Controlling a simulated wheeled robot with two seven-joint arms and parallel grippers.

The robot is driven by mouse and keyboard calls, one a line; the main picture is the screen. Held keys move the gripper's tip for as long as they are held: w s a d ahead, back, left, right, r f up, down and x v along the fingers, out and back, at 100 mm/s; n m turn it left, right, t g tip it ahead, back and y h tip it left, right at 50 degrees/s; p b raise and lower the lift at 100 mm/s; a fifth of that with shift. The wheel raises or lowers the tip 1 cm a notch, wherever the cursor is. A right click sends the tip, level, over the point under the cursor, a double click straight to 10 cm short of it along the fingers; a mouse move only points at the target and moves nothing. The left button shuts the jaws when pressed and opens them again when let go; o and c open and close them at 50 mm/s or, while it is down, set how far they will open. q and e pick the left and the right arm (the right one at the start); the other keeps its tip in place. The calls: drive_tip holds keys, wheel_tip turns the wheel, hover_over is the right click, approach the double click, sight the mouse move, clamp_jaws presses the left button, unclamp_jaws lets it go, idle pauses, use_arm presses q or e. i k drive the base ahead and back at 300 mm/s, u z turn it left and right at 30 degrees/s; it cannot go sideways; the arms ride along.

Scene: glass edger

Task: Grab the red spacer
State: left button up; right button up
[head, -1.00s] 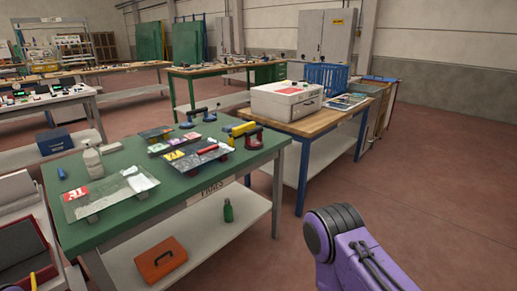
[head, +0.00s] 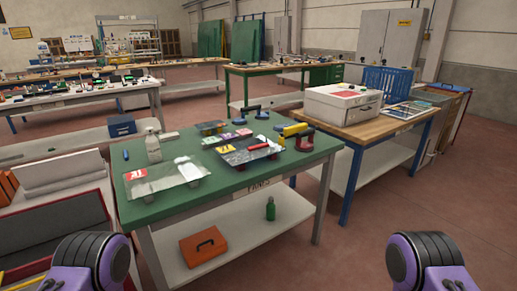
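A small red bar-shaped piece (head: 258,146) lies on a dark glass pane (head: 238,156) on the green-topped table (head: 226,184). It may be the red spacer, but it is too small to tell. A red label (head: 138,174) is on the clear pane (head: 163,184) at the table's front left. Red also shows on a tool (head: 305,140) at the table's right end. Only purple and black links of my arms show at the bottom left and bottom right. Neither gripper is in view.
A spray bottle (head: 152,146) stands on the table's left side. An orange-red case (head: 203,246) and a green bottle (head: 270,209) are on its lower shelf. A wooden bench (head: 388,130) with a white box (head: 342,103) stands to the right. The floor at right is clear.

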sight(263, 144)
drive_tip(key=z, duration=1.5)
drive_tip(key=i, duration=1.4)
drive_tip(key=u, duration=1.45)
